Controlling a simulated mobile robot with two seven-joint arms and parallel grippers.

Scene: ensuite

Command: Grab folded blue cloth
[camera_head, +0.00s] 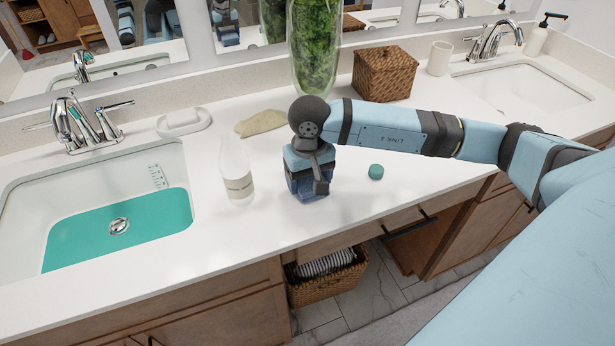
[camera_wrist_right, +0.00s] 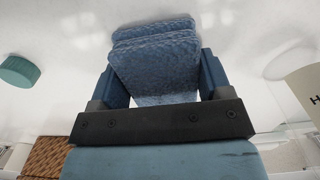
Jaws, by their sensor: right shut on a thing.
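The folded blue cloth (camera_wrist_right: 155,55) fills the space between the fingers of my right gripper (camera_wrist_right: 160,85) in the right wrist view. The gripper is shut on it, with a finger at each side. In the head view my right gripper (camera_head: 312,185) points down at the white counter, and a little of the blue cloth (camera_head: 313,191) shows below it. I cannot tell whether the cloth touches the counter. My left gripper is not in view.
A white bottle (camera_head: 236,170) stands left of the gripper, and a teal cap (camera_head: 376,172) lies to its right. A beige cloth (camera_head: 261,123), glass vase (camera_head: 314,50) and wicker box (camera_head: 384,73) are behind. A sink (camera_head: 100,215) is at left. The front counter is clear.

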